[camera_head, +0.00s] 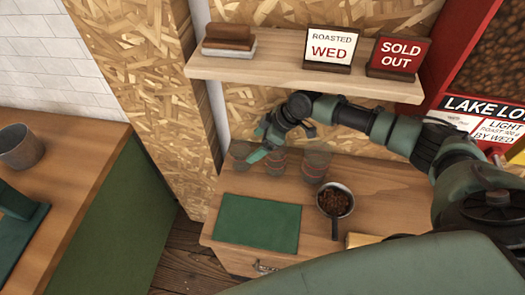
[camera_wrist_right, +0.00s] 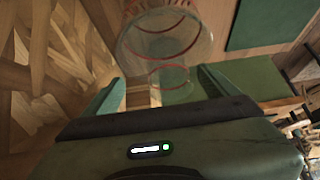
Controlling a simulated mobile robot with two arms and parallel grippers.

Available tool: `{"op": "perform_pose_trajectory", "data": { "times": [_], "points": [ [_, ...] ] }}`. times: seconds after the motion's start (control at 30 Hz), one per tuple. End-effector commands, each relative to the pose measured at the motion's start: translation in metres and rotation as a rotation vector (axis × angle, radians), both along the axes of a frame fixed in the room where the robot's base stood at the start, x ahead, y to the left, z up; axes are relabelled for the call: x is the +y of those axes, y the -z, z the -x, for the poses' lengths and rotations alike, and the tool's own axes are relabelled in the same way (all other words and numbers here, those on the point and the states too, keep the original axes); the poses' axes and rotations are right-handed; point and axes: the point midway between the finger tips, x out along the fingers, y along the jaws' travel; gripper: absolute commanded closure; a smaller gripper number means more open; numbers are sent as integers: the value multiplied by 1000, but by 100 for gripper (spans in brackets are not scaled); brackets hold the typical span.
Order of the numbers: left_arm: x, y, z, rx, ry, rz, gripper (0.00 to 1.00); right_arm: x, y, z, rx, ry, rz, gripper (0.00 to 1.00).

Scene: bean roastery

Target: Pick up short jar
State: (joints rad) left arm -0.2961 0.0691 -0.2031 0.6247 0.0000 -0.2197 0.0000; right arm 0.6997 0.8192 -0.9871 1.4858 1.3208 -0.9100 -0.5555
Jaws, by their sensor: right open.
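Clear glass jars with reddish rings stand in a row at the back of the wooden counter: a left jar (camera_head: 240,154), a middle jar (camera_head: 276,162) and a right jar (camera_head: 316,163). The right one looks larger; which one is the short jar I cannot tell for sure. My right gripper (camera_head: 264,146) is open and low over the left and middle jars, partly covering them. In the right wrist view a ringed glass jar (camera_wrist_right: 166,38) shows just beyond and between the open fingers of the right gripper (camera_wrist_right: 162,85). My left gripper is out of view.
A green mat (camera_head: 257,222) and a pan of beans (camera_head: 335,201) lie in front of the jars. A shelf (camera_head: 280,72) with signs (camera_head: 331,48) hangs above, close over my right arm. A side counter (camera_head: 70,165) with a metal cup (camera_head: 19,147) stands left.

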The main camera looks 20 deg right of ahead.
Motion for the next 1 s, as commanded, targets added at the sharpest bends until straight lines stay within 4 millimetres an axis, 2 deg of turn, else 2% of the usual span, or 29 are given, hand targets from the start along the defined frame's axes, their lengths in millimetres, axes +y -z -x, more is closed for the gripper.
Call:
{"op": "perform_pose_trajectory", "data": {
  "times": [0.1, 0.27, 0.43, 0.6, 0.73, 0.87, 0.9, 1.0],
  "points": [
    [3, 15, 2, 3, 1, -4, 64, 9, 15, -4, -1, -4, -3, 11],
    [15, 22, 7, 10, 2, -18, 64, 14, 22, -7, -3, -4, -2, 11],
    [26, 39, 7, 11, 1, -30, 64, 25, 41, -12, -2, -4, -1, 11],
    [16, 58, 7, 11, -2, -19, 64, 36, 60, -18, -2, -4, -1, 11],
    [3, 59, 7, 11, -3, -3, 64, 38, 60, -20, -1, -3, 0, 11],
    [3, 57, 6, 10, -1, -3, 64, 38, 59, -19, -1, -4, -1, 11],
    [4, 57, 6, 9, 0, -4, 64, 38, 59, -19, -1, -4, -1, 17],
    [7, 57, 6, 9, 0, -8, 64, 38, 59, -19, 0, -4, 0, 44]
  ]
}}
